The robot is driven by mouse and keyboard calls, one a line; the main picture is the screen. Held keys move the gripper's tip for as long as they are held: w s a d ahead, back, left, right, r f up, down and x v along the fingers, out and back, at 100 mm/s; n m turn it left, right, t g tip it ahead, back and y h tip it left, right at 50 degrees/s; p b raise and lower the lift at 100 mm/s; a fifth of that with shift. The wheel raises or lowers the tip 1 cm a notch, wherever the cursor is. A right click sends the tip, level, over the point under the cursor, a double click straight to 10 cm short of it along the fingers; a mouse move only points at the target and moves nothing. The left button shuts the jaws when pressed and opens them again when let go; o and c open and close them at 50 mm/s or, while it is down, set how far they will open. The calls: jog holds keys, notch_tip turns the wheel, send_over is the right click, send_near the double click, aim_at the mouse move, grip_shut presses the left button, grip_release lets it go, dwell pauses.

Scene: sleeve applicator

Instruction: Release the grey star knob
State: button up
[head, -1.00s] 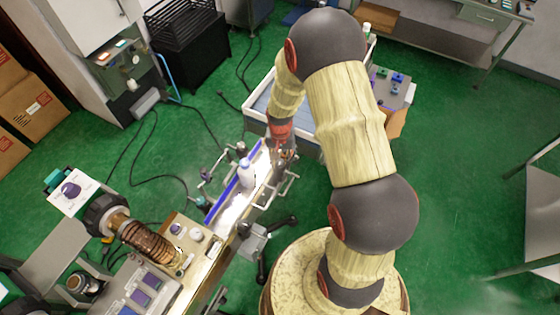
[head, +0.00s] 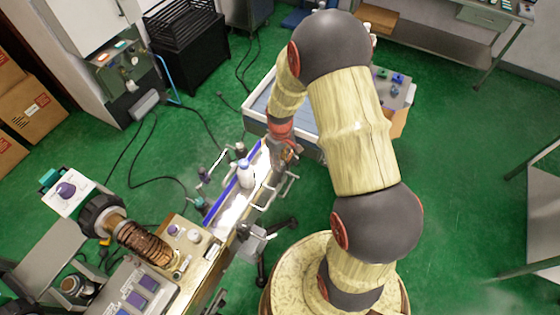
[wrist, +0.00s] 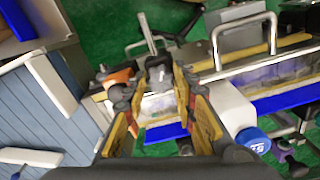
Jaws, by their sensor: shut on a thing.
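My gripper (wrist: 160,88) shows in the wrist view with its yellow-faced fingers on either side of a small grey knob (wrist: 158,68). It is shut on this knob, which I take to be the grey star knob. The fingers hide parts of the knob's sides, so its star shape is not clear. In the head view my gripper (head: 285,156) is at the far end of the conveyor, by its right rail. The knob is too small and covered to make out there.
Metal guard rails (wrist: 243,38) rise near the fingers. A blue-grey tray (head: 262,98) lies beyond the conveyor's end.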

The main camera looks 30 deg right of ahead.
jog(key=n, duration=0.5)
jog(key=shift+w+r+n+b, duration=0.1)
jog(key=shift+n+b, duration=0.2)
dwell(0.4)
jog(key=o, duration=0.9)
jog(key=shift+c, duration=0.2)
notch_tip(320, 180, up, 12)
dwell(0.4)
